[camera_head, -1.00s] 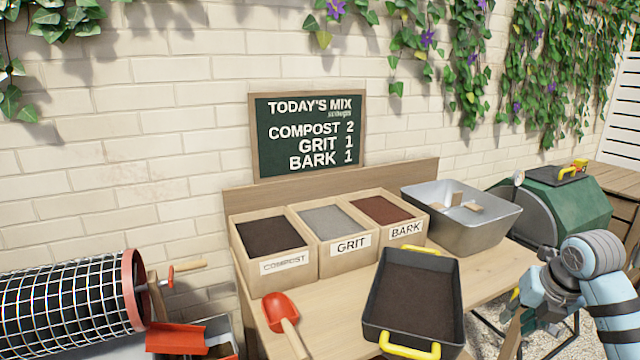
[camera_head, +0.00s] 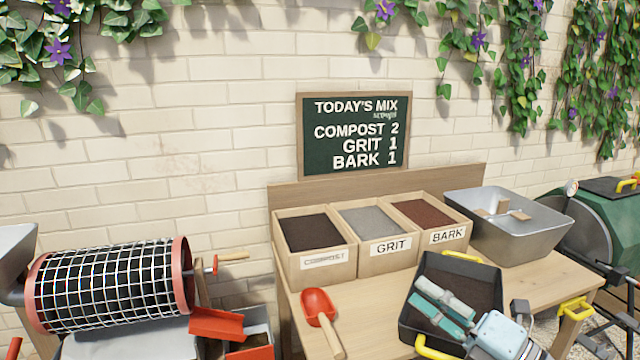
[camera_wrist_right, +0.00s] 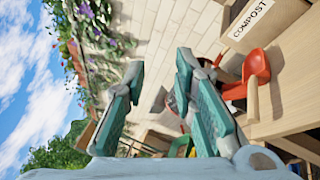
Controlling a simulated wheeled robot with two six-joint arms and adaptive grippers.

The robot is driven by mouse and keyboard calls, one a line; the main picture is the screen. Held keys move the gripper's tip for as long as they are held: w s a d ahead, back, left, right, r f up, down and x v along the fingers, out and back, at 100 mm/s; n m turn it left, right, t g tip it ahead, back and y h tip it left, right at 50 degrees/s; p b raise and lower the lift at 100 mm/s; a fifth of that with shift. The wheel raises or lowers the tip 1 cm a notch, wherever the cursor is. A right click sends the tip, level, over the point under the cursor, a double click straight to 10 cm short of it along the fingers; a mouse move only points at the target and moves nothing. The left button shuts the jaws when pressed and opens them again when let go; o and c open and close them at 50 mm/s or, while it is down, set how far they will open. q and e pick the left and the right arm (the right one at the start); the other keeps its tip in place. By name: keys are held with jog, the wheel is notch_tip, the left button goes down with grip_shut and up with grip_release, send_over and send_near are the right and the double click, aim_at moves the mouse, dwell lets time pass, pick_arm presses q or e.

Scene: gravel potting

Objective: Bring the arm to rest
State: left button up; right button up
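My right gripper (camera_head: 420,292) is in front of the black tray (camera_head: 408,338) in the camera_head view and hides part of it. Its two teal and grey fingers point left. In the camera_wrist_right view the right gripper (camera_wrist_right: 160,72) has its fingers spread apart with nothing between them. The tray has yellow handles and holds dark mix. A red scoop (camera_head: 318,302) with a wooden handle lies on the bench, apart from the gripper; it also shows in the wrist view (camera_wrist_right: 258,68). My left gripper is not in view.
Compost (camera_head: 312,232), grit (camera_head: 375,220) and bark (camera_head: 424,214) bins stand along the back of the bench (camera_head: 300,330). A metal tub (camera_head: 520,245) is at their right. A mesh drum sieve (camera_head: 110,285) stands left. A green drum (camera_head: 608,225) is far right.

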jog(key=s+d+f+m+t+h, duration=0.2)
jog(key=d+m+t+h, duration=0.25)
jog(key=m+h, duration=0.5)
jog(key=s+d+f+m+t+h, duration=0.1)
jog(key=d+f+m+t+h, duration=0.15)
jog(key=d+m+h, duration=0.65)
jog(key=s+f+m+g, duration=0.4)
jog(key=f+m+g, duration=0.1)
jog(key=f+m, duration=0.35)
jog(key=s+f+m+g, duration=0.3)
jog(key=s+f+g, duration=0.35)
jog(key=f, duration=0.35)
jog(key=s+a+f+g+y, duration=0.25)
jog(key=s+a+f, duration=0.2)
jog(key=s, duration=0.35)
jog(key=s+a+f+g+y, duration=0.1)
jog(key=s+a+f+g, duration=0.3)
jog(key=s, duration=0.4)
jog(key=s+d+f+g+p, duration=0.1)
jog(key=s+d+f+p, duration=0.15)
jog(key=f, duration=0.85)
jog(key=s+d+f+g+p, duration=0.1)
jog(key=s+f+p, duration=0.2)
jog(key=f, duration=0.9)
jog(key=s+f+p, duration=0.1)
jog(key=s+f, duration=0.2)
jog(key=s, duration=0.6)
jog(key=shift+s+f+m+g, duration=0.25)
jog(key=shift+f+m+g, duration=0.05)
jog(key=shift+f+m, duration=0.1)
